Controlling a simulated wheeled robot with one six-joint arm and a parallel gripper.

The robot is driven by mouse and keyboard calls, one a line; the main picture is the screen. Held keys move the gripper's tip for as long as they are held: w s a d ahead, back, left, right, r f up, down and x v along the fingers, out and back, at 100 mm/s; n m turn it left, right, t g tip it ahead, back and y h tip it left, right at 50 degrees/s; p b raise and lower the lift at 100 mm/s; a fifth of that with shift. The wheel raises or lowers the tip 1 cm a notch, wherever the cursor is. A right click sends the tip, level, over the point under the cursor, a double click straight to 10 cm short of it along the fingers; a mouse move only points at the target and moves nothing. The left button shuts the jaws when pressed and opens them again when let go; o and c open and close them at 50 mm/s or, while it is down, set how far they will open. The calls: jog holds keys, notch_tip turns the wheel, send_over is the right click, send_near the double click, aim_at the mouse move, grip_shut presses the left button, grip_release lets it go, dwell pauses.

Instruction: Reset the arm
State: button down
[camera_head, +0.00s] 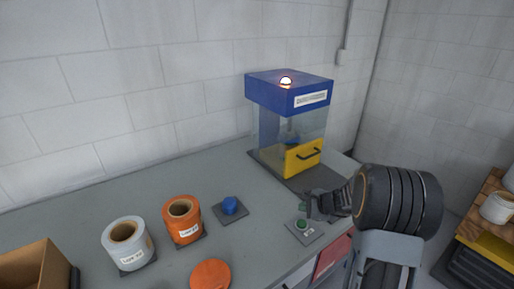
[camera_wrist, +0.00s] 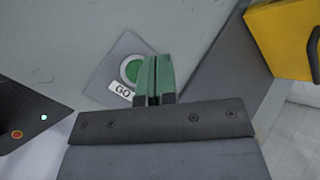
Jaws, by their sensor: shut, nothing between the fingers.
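My gripper (camera_head: 309,206) is at the right of the table, just above a grey plate with a green button (camera_head: 301,223). In the wrist view the fingers of my gripper (camera_wrist: 154,60) are shut together with nothing between them. There the green button (camera_wrist: 131,70) shows beside the fingertips, with a "GO" label (camera_wrist: 121,91). Whether the fingers touch the button I cannot tell. My dark arm reaches in from the right.
A clear-walled machine with a blue top (camera_head: 289,92), a lit lamp (camera_head: 286,81) and a yellow drawer front (camera_head: 304,158) stands behind my gripper. A white roll (camera_head: 111,248), an orange roll (camera_head: 169,231), a blue knob (camera_head: 230,205) and an orange disc (camera_head: 211,274) are left. A cardboard box (camera_head: 30,270) stands far left.

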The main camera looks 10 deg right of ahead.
jog(key=s+n+g, duration=0.1)
jog(key=s+a+f+n+g, duration=0.1)
jog(key=s+n, duration=0.1)
jog(key=s+a+n+g, duration=0.1)
jog(key=s, duration=0.1)
jog(key=shift+s+f+n, duration=0.2)
jog(key=shift+n, duration=0.1)
jog(key=s+a+r+n+h, duration=0.2)
jog(key=s+a+r+n, duration=0.2)
jog(key=s+r+n, duration=0.2)
jog(key=s+a+r+n+h, duration=0.3)
jog(key=s+a+r+n, duration=0.1)
jog(key=s+r+n, duration=0.3)
jog(key=shift+s+a+n+g, duration=0.4)
jog(key=shift+s+n, duration=0.8)
jog(key=shift+s, duration=0.35)
dwell(0.4)
